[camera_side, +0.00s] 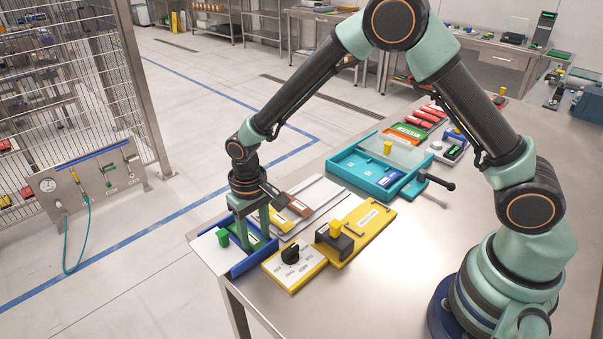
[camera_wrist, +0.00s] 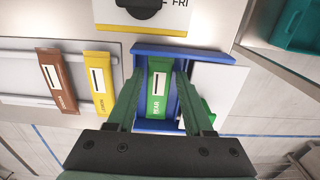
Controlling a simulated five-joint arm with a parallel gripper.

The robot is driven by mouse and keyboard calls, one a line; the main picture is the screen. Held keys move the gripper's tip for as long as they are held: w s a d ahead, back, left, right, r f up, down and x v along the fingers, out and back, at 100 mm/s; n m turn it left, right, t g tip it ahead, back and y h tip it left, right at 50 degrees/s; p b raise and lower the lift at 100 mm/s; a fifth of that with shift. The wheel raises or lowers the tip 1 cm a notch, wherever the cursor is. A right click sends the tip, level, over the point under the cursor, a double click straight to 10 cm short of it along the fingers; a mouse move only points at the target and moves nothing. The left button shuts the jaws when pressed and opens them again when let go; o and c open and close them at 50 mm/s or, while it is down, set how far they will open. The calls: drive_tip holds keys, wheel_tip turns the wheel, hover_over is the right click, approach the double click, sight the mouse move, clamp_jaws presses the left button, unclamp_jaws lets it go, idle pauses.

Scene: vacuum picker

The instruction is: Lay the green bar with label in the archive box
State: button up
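The green bar (camera_wrist: 159,92) carries a white label and the word PEAR. It lies within the open blue box (camera_wrist: 152,140), and it also shows in the side view (camera_side: 254,243). My gripper (camera_wrist: 160,68) points down over this box, with one finger on each side of the bar. Blue floor shows between the bar and the right finger, so the fingers look apart from it. A white lid plate with a green knob (camera_side: 223,237) is at the blue box's open side. I cannot tell from any writing which box is the archive box.
A yellow bar (camera_wrist: 99,85) and a brown bar (camera_wrist: 56,80) lie on the grey tray beside the blue box. A dial plate (camera_side: 282,271) and a yellow case (camera_side: 372,222) stand close by. A teal box (camera_side: 342,172) holds a blue bar farther back.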

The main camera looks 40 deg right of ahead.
sight(256, 242)
wheel_tip(256, 242, up, 13)
drive_tip(key=s+d+r+t, duration=0.5)
drive_tip(key=s+d+r, duration=0.5)
drive_tip(key=s+d, duration=0.3)
drive_tip(key=shift+s+d+r+t, duration=0.2)
drive_tip(key=shift+s+d+t, duration=0.1)
drive_tip(key=shift+d, duration=0.95)
drive_tip(key=shift+w+r, duration=0.1)
drive_tip(key=shift+w, duration=0.05)
